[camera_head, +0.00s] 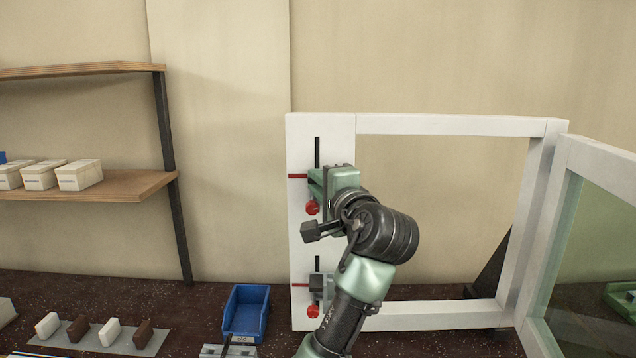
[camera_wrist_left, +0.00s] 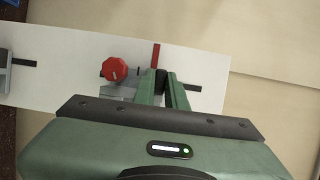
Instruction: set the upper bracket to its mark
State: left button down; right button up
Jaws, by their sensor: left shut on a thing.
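The upper bracket (camera_wrist_left: 122,91), grey with a red knob (camera_wrist_left: 115,69), sits on the slotted left post of a white frame (camera_head: 325,122). Its knob also shows in the head view (camera_head: 312,207). My left gripper (camera_head: 322,184) is shut on the bracket, and its fingers also show in the left wrist view (camera_wrist_left: 163,88). The fingers and wrist hide most of the bracket. The upper red mark (camera_head: 297,176) shows beside the slot, roughly level with the fingers; exact alignment cannot be told. My right gripper is not in view.
The lower bracket (camera_head: 317,285) has its own red knob and red mark below. A glazed panel (camera_head: 600,154) stands open at the right. A blue bin (camera_head: 266,305) and several small blocks lie on the dark bench. Shelves with white boxes (camera_head: 80,175) are at left.

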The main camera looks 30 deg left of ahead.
pick_arm(q)
notch_tip(320, 180, up, 3)
jog(key=shift+f+p, duration=0.2)
jog(key=shift+p, duration=0.7)
jog(key=shift+f, duration=0.1)
jog(key=c, duration=1.4)
grip_release()
jog(key=shift+c, duration=0.2)
jog(key=shift+d+f, duration=0.1)
jog(key=b+v, duration=0.2)
jog(key=v, duration=0.5)
jog(key=shift+s+d+b, duration=0.2)
jog(key=shift+d+b, duration=0.05)
jog(key=shift+b, duration=0.1)
